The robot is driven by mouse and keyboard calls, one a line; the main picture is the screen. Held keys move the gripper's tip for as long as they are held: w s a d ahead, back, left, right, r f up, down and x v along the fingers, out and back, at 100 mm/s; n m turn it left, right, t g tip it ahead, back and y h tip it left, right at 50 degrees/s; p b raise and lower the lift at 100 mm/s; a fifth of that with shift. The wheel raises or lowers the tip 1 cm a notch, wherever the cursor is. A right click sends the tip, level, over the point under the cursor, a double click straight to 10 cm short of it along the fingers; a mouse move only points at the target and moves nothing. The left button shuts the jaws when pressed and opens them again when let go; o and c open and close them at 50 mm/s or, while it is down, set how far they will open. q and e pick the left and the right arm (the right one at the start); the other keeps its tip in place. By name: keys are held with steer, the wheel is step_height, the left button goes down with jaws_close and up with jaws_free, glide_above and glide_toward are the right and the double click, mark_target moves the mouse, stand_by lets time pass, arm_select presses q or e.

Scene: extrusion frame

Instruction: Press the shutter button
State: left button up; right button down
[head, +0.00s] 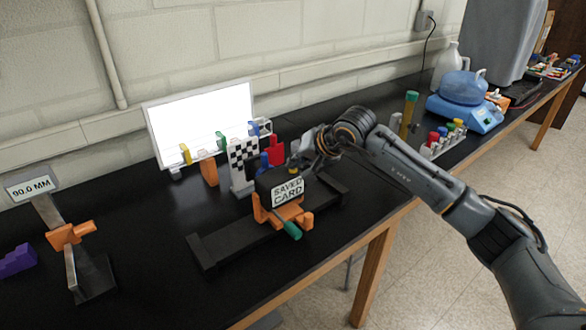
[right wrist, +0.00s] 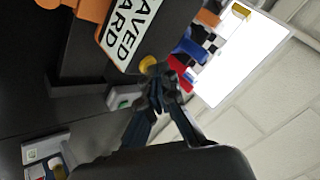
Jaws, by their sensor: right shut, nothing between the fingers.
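A black camera-like box (head: 266,183) with a white label (head: 288,191) reading "SAVED CARD" sits on an orange mount on a black rail. A round yellow button (right wrist: 148,63) shows at the box's edge in the right wrist view, and a small yellow part (head: 294,170) shows on its top in the head view. My right gripper (right wrist: 163,84) is shut and empty, its tips close beside the yellow button; I cannot tell whether they touch it. In the head view the right gripper (head: 303,158) is over the box's right end. My left gripper is out of view.
The black rail (head: 220,246) lies on the black table. Behind the box stand a checkered board (head: 243,165), a red piece (head: 276,151) and a bright white panel (head: 200,120). A "90.0 MM" gauge (head: 30,187) stands at left. Tubes and a blue-topped device (head: 466,112) are at right.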

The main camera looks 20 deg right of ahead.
mark_target(295, 171)
steer(key=shift+r, duration=0.75)
steer(key=shift+r+p, duration=1.3)
steer(key=shift+r, duration=1.25)
steer(key=shift+f, duration=0.1)
